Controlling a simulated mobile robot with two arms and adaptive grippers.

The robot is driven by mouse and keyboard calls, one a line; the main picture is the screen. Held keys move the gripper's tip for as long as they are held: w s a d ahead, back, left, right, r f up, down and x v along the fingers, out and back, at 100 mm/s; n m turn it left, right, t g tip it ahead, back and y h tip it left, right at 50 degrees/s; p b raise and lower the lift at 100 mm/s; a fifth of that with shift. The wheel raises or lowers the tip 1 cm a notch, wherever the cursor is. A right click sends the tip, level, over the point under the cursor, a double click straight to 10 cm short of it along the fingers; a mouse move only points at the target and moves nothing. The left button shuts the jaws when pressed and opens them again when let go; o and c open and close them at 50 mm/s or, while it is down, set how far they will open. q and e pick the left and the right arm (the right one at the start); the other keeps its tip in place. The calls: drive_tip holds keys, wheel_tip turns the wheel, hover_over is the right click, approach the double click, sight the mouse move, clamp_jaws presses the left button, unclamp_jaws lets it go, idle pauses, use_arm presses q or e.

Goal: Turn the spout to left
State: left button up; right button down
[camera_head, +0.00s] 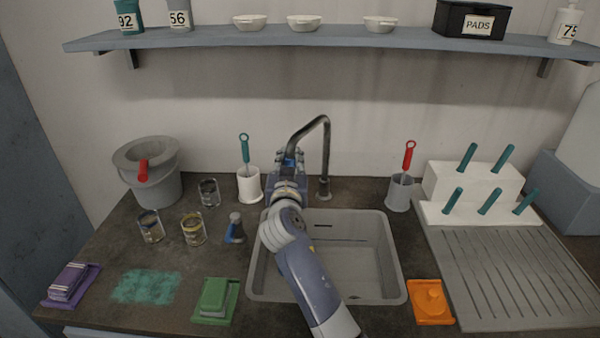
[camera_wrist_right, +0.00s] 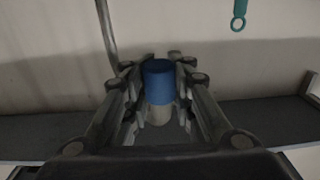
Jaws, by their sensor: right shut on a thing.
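The spout (camera_head: 326,145) is a dark bent metal tube behind the sink. It rises from its base, then slopes down to the left. My right gripper (camera_head: 288,160) is at the spout's lower left end, above the back left part of the sink. In the right wrist view, my right gripper (camera_wrist_right: 161,62) has its fingers on both sides of a blue cylinder (camera_wrist_right: 158,78) with a grey lower part. The cylinder seems to be the spout's end, and the gripper is shut on it. The arm and gripper hide part of that end in the head view. My left gripper is not in view.
The grey sink (camera_head: 378,240) lies below my right arm. A white holder (camera_head: 249,186) with a teal brush stands just left of the gripper. A grey holder (camera_head: 398,194) with a red brush stands right of the spout. A shelf (camera_head: 350,41) runs above.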

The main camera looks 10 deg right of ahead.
drive_tip(key=shift+w+a+f, duration=0.15)
drive_tip(key=shift+a, duration=0.3)
drive_tip(key=c, duration=1.6)
unclamp_jaws()
drive_tip(key=shift+o, duration=1.2)
drive_tip(key=shift+a, duration=0.25)
drive_tip(key=shift+d, duration=0.1)
